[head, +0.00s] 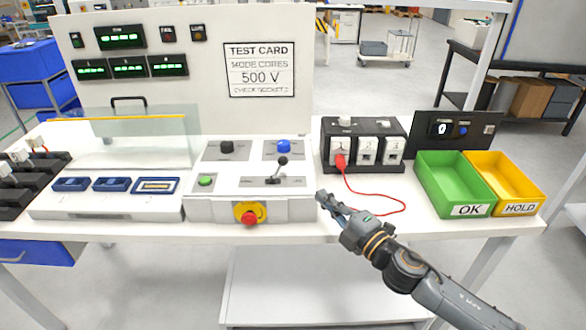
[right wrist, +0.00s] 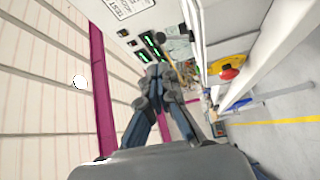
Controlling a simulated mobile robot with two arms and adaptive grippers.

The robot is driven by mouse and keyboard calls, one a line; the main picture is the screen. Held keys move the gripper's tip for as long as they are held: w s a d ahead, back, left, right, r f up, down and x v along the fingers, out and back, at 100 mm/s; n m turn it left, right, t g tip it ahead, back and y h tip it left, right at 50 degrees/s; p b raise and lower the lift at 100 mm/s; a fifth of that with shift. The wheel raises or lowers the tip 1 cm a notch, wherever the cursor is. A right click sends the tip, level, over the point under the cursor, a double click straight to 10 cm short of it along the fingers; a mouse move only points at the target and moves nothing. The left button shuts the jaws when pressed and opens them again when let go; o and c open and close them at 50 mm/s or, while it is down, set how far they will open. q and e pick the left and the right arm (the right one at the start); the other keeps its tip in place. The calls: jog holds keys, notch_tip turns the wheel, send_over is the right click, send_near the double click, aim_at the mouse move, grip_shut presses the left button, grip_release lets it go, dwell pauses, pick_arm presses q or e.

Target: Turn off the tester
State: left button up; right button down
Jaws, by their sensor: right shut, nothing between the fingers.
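The tester stands on the white bench, with an upright panel (head: 185,55) of lit green displays and a control box (head: 210,208) in front. The box carries a black knob (head: 227,147), a blue knob (head: 284,146), a green button (head: 205,180), a black-tipped lever (head: 281,163) and a red button on a yellow collar (head: 249,217). The yellow collar and red button also show in the right wrist view (right wrist: 229,70). My right gripper (head: 325,197) is shut and empty, just right of the control box front corner; it also shows in the wrist view (right wrist: 160,75). My left gripper is out of view.
A black socket block (head: 364,168) with a red plug and lead stands right of the box. A green OK bin (head: 430,187) and a yellow HOLD bin (head: 530,187) lie farther right. A clear guard (head: 135,140) stands over the left fixture. Floor in front is clear.

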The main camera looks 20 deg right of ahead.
aim_at(286, 163)
jog(key=p+x, duration=0.2)
jog(key=x, duration=0.9)
jog(key=shift+w+a+r+p, duration=0.1)
jog(key=shift+w+a+p, duration=0.05)
jog(key=shift+p, duration=0.25)
jog(key=shift+w+a, duration=0.2)
jog(key=shift+w, duration=0.45)
jog(key=shift+w+a+r+n+g+p, duration=0.1)
jog(key=shift+a+r+n+g+p, duration=0.4)
jog(key=shift+p, duration=1.3)
jog(key=shift+a+r+p, duration=0.2)
jog(key=shift+r+p, duration=0.05)
jog(key=shift+p, duration=0.5)
jog(key=shift+w+a+r+p, duration=0.2)
jog(key=shift+a+p, duration=0.2)
jog(key=shift+a, duration=0.15)
jog(key=shift+w+a, duration=0.2)
jog(key=shift+a, duration=0.4)
jog(key=shift+d, duration=0.15)
